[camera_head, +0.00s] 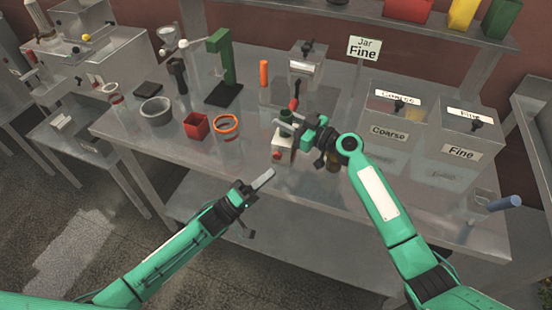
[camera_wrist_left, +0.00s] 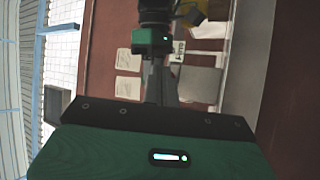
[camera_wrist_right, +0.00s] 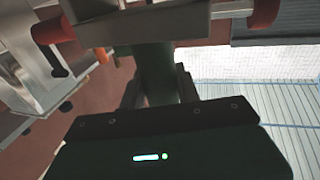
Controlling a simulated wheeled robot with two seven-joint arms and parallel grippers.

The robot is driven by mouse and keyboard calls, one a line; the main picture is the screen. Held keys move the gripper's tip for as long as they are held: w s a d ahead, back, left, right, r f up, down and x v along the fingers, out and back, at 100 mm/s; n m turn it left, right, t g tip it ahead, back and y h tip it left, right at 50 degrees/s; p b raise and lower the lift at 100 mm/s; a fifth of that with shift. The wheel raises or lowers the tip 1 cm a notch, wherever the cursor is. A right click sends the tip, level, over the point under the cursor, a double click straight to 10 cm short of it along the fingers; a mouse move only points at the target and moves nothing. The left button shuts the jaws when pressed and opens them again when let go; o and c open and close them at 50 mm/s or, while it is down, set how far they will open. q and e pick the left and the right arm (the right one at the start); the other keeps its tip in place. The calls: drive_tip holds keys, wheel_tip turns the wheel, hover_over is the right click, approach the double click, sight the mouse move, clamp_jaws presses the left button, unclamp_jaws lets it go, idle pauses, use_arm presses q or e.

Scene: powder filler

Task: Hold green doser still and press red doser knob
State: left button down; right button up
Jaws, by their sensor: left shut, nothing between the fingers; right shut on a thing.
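The doser (camera_head: 282,152) stands near the table's front edge in the head view. It has a pale body, a dark green upright part and a red knob (camera_head: 277,156) low on its front. My right gripper (camera_head: 290,126) is shut on the green part, which also shows as a dark green column (camera_wrist_right: 158,72) between the fingers in the right wrist view. A red knob (camera_wrist_right: 265,14) shows at the top there. My left gripper (camera_head: 268,175) is shut and empty, in front of and below the doser, apart from the knob. The left wrist view does not show the knob clearly.
A red square cup (camera_head: 197,126), an orange-rimmed jar (camera_head: 226,129) and a grey bowl (camera_head: 156,111) stand left of the doser. A green stand (camera_head: 222,70) and an orange cylinder (camera_head: 264,73) are behind. Coarse (camera_head: 386,131) and Fine (camera_head: 462,152) bins stand at right.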

use_arm(q)
drive_tip(key=shift+s+a+r, duration=0.15)
drive_tip(key=shift+s+a, duration=0.05)
drive_tip(key=shift+s, duration=0.6)
drive_tip(key=shift+s+a+r, duration=0.1)
drive_tip(key=shift+s+a, duration=0.1)
drive_tip(key=shift+s, duration=0.55)
idle(1.4)
drive_tip(key=shift+s+a+r, duration=0.1)
drive_tip(key=shift+s+a, duration=0.05)
drive_tip(key=shift+s, duration=0.6)
drive_tip(key=shift+s+a+r, duration=0.15)
drive_tip(key=shift+s+a, duration=0.05)
drive_tip(key=shift+s, duration=0.55)
drive_tip(key=shift+s+a+r, duration=0.1)
drive_tip(key=shift+s+a, duration=0.05)
drive_tip(key=shift+s, duration=0.6)
approach(277, 156)
drive_tip(key=shift+w+d+r, duration=0.15)
drive_tip(key=shift+d+r, duration=0.25)
drive_tip(key=shift+d, duration=0.45)
drive_tip(key=shift+w+d+r, duration=0.2)
drive_tip(key=shift+d+r, duration=0.2)
drive_tip(key=shift+d, duration=0.45)
drive_tip(key=shift+w+d+r, duration=0.15)
drive_tip(key=shift+d+r, duration=0.25)
drive_tip(key=shift+d, duration=0.45)
drive_tip(key=shift+w, duration=0.15)
drive_tip(key=shift+w+d, duration=0.1)
drive_tip(key=shift+w, duration=0.15)
